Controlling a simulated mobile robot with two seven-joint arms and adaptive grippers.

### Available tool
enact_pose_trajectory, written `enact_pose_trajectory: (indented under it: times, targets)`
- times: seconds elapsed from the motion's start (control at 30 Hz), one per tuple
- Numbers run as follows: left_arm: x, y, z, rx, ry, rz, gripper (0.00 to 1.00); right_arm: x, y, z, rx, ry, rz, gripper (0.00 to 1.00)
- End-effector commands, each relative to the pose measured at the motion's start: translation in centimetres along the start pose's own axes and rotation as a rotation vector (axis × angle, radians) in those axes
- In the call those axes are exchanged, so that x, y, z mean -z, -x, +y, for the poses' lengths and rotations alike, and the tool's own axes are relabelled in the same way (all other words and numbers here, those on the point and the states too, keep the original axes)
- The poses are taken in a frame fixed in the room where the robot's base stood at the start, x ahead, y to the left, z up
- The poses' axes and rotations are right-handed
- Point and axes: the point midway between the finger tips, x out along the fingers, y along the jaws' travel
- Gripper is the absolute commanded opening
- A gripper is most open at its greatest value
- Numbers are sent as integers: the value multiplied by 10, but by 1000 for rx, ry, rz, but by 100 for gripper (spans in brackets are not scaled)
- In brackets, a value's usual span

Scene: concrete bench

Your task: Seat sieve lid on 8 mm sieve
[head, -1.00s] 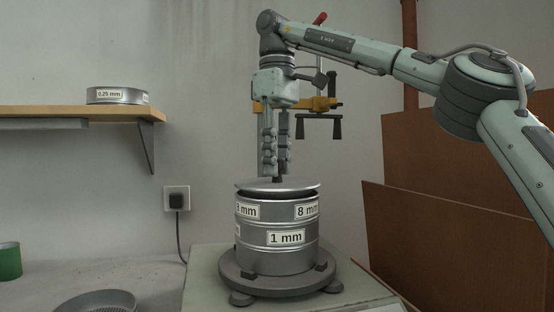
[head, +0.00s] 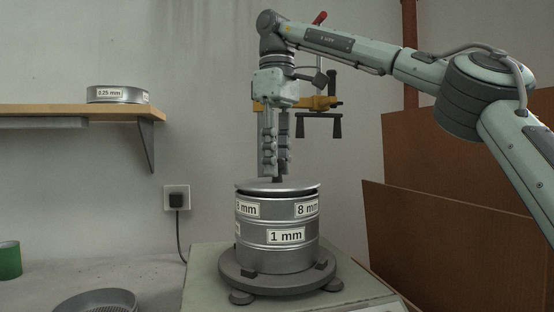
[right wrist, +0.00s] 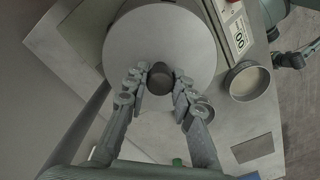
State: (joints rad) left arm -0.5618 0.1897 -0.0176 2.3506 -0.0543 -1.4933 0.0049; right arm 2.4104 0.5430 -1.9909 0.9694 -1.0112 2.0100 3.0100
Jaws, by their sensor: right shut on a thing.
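The sieve lid (head: 277,187) is a flat silver disc with a dark knob (right wrist: 160,78). My right gripper (head: 277,172) points straight down and is shut on the knob, one finger on each side. The lid is over the 8 mm sieve (head: 280,211), the top ring of the stack. A thin dark line shows between lid and rim, clearest at the right; I cannot tell whether they touch all round. In the right wrist view the lid (right wrist: 165,35) hides the sieve beneath. My left gripper is not in view.
The 1 mm sieve (head: 260,262) sits below, on a round shaker base (head: 245,281). A 0.25 mm sieve (head: 115,95) is on the wall shelf (head: 60,113). A round mesh sieve (head: 95,302) and green roll (head: 9,260) lie at left. Brown boards (head: 450,240) stand at right.

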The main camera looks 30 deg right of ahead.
Motion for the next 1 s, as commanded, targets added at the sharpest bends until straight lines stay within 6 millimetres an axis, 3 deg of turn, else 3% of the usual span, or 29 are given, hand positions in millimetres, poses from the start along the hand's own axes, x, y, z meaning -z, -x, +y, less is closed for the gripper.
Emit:
enact_pose_trajectory:
  times: [0.77, 0.8, 1.0]
  targets:
    - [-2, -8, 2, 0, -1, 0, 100, 0, -8, 0, 0, 0, 1, 0]
    - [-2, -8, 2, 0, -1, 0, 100, 0, -8, 0, 0, 0, 1, 27]
    - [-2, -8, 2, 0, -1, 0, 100, 0, -8, 0, 0, 0, 1, 48]
